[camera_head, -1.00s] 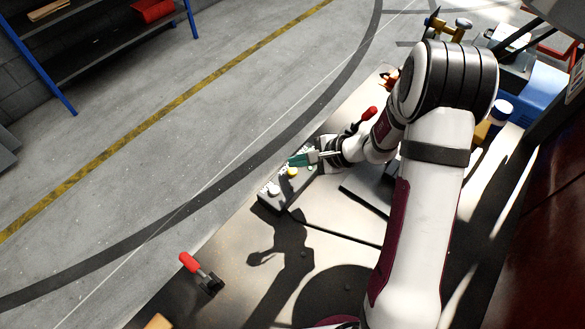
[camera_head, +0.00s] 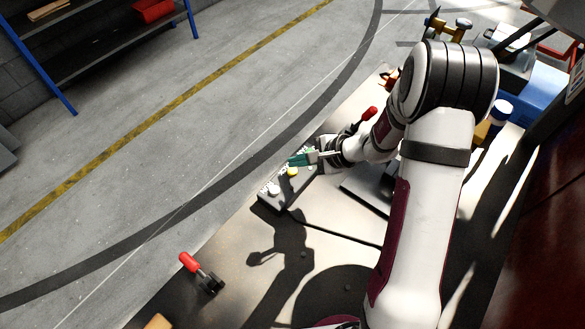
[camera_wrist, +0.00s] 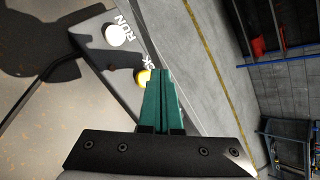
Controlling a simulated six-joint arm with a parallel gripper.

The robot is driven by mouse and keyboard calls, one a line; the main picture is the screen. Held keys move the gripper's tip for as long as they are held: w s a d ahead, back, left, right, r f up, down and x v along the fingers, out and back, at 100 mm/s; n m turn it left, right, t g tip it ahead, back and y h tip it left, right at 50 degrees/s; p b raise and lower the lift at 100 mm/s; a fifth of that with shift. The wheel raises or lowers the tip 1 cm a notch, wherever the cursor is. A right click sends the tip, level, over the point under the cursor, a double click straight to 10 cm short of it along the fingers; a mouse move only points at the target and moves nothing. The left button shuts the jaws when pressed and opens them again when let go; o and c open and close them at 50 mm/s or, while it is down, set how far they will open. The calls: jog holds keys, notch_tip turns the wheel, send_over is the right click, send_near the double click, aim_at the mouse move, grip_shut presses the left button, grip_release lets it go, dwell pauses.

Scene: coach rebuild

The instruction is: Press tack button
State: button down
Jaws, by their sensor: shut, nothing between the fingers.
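A grey button box (camera_head: 270,201) lies on the bench, with a row of buttons on top. A white button (camera_head: 274,189) is at its near end; in the wrist view that white button (camera_wrist: 117,36) has the label RUN beside it. A yellow button (camera_head: 292,172) comes after it and also shows in the wrist view (camera_wrist: 142,76), partly covered by my fingers. Its label is mostly hidden, with only a letter or so showing. My gripper (camera_head: 292,161) has green fingers, shut and empty, with the tips close by the yellow button. I cannot tell whether they touch it.
A red-handled clamp (camera_head: 190,263) stands on the bench at the near left, and another red handle (camera_head: 369,114) is beside my wrist. A dark plate (camera_head: 365,193) lies right of the box. Open floor lies beyond the bench edge.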

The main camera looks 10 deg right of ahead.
aim_at(297, 171)
jog(key=shift+f, duration=0.1)
dwell(0.7)
jog(key=shift+f, duration=0.3)
jog(key=shift+f, duration=0.45)
dwell(0.6)
jog(key=shift+r, duration=0.9)
jog(key=shift+r, duration=2.5)
